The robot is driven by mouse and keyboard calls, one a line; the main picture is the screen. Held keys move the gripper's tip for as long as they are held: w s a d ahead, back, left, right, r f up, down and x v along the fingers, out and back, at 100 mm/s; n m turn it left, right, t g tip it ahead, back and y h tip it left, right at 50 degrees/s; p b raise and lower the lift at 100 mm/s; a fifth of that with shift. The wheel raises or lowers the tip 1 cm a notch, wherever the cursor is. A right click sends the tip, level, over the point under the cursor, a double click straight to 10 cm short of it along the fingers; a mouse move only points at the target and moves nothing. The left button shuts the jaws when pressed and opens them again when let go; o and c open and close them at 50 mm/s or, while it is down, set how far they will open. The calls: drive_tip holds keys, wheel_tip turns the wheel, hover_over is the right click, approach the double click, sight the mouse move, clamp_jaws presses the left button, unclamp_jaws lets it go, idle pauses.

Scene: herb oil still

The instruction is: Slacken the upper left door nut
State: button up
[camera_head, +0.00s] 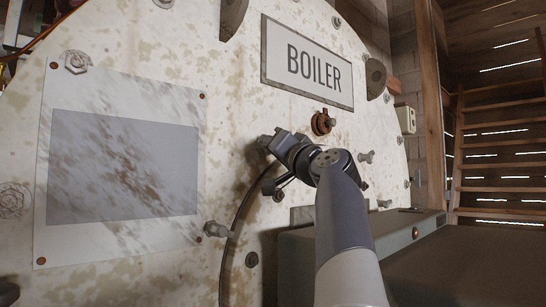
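The round, stained off-white boiler front (150,60) fills the left and middle of the camera_head view. My gripper (270,142) is close in front of it, below the BOILER sign, reaching leftward from my wrist. Its fingers are small and dark here, and I cannot tell whether they are open or shut, or whether they touch anything. A rusty brown fitting with a stud (324,122) is just above right of my gripper. Pale bolt-like fittings show at right (366,157) and at lower left (216,229). I cannot tell which is the upper left door nut; my arm hides part of this area.
A BOILER sign (306,63) is above my gripper. A marbled panel with a grey inset (124,165) is at left. A dark cable (230,240) hangs below my gripper. A grey-green box (410,235) projects at lower right. A wooden ladder (500,150) stands far right.

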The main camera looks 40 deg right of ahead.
idle(0.4)
drive_tip(key=o, duration=0.9)
drive_tip(key=b+v, duration=0.2)
drive_tip(key=v, duration=0.8)
drive_tip(key=shift+s, duration=0.45)
drive_tip(key=shift+f, duration=0.1)
